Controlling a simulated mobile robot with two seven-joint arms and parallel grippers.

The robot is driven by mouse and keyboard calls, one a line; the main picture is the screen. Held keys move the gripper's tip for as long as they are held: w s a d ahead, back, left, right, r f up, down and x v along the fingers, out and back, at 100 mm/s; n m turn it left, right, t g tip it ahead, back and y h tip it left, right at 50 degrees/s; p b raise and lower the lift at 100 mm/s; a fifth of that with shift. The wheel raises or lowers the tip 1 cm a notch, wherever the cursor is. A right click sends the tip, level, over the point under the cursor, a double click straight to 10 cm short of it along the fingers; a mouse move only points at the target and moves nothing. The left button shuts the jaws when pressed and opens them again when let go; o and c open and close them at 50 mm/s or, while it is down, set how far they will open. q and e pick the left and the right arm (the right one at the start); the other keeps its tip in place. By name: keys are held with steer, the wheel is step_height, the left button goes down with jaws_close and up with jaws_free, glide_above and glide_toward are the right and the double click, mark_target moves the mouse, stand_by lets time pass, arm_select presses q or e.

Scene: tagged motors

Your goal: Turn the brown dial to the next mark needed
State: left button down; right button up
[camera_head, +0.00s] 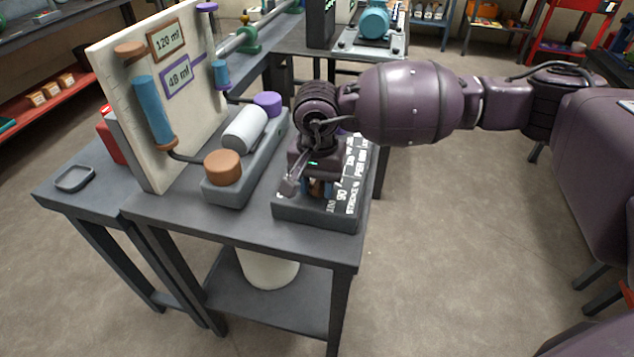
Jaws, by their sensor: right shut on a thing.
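The brown dial (317,187) sits on top of a dark grey control box (308,212) on the table, mostly hidden by my right gripper. My right gripper (320,190) points down over the near part of the box and is shut on the brown dial, with bluish fingers at its sides. White figures and lettering show on the box top around it, partly covered; which mark the dial points at cannot be told. A bit of purple shows behind the gripper. My left gripper is not in view.
A grey pump unit with a brown end (223,167) and a purple end (267,103) stands left of the box. Behind it an upright board (120,90) carries blue cylinders, a brown-framed "120 ml" card (167,39) and a purple-framed "48 ml" card (178,77). The front tabletop is clear.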

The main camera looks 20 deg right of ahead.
mark_target(318, 184)
steer(key=o, duration=0.9)
steer(key=shift+r, duration=0.15)
step_height(318, 184, up, 9)
steer(key=shift+f+p, duration=0.1)
steer(key=shift+p, duration=0.45)
steer(key=shift+r, duration=0.9)
